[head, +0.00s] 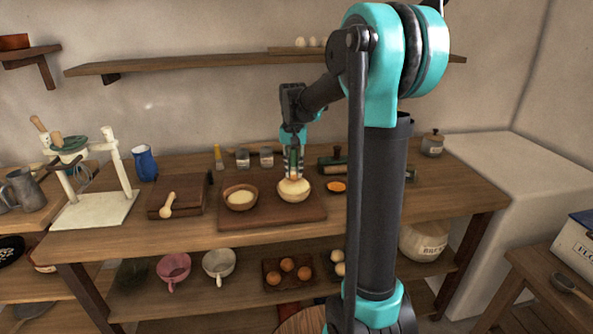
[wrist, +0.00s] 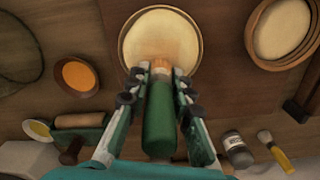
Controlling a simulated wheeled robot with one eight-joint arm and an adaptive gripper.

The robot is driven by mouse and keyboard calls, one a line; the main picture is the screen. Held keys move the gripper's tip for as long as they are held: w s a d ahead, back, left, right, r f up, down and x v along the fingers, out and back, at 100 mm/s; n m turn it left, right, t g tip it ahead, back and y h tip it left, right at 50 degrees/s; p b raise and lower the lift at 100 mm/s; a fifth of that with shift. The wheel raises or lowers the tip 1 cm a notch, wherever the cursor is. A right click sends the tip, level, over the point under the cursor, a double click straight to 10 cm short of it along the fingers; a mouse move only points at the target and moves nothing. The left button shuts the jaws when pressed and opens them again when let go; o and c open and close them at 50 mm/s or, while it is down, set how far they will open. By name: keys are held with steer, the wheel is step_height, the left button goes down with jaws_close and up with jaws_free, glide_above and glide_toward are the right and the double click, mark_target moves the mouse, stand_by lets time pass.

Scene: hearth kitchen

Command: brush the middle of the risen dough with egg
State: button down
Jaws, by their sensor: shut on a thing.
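My gripper (head: 293,170) is shut on a green-handled brush (wrist: 159,118). The brush points down, its pale orange bristles over the near part of the pale round dough (wrist: 160,32), seeming to touch it; the exact contact is hard to tell. The dough fills a wooden bowl (head: 294,199) on a dark board (head: 270,219). An orange patch shows on the dough around the bristles in the wrist view. A small dish of orange liquid, likely egg (head: 336,186), stands right of the bowl, and it also shows in the wrist view (wrist: 76,75).
A second bowl with pale contents (head: 240,197) stands left on the board. Behind are glass jars (head: 266,157), a yellow-handled brush (head: 218,157) and a rolling pin (head: 333,161). A spoon (head: 168,205) lies on another board at left. The front table strip is clear.

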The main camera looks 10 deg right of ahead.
mark_target(291, 184)
steer(key=shift+a, duration=0.6)
steer(key=shift+s+a, duration=0.1)
steer(key=shift+s, duration=1.6)
steer(key=shift+w, duration=1.7)
steer(key=shift+s, duration=0.1)
steer(key=shift+s+r, duration=0.15)
steer(key=shift+s, duration=1.45)
step_height(291, 184, up, 6)
steer(key=shift+r, duration=0.1)
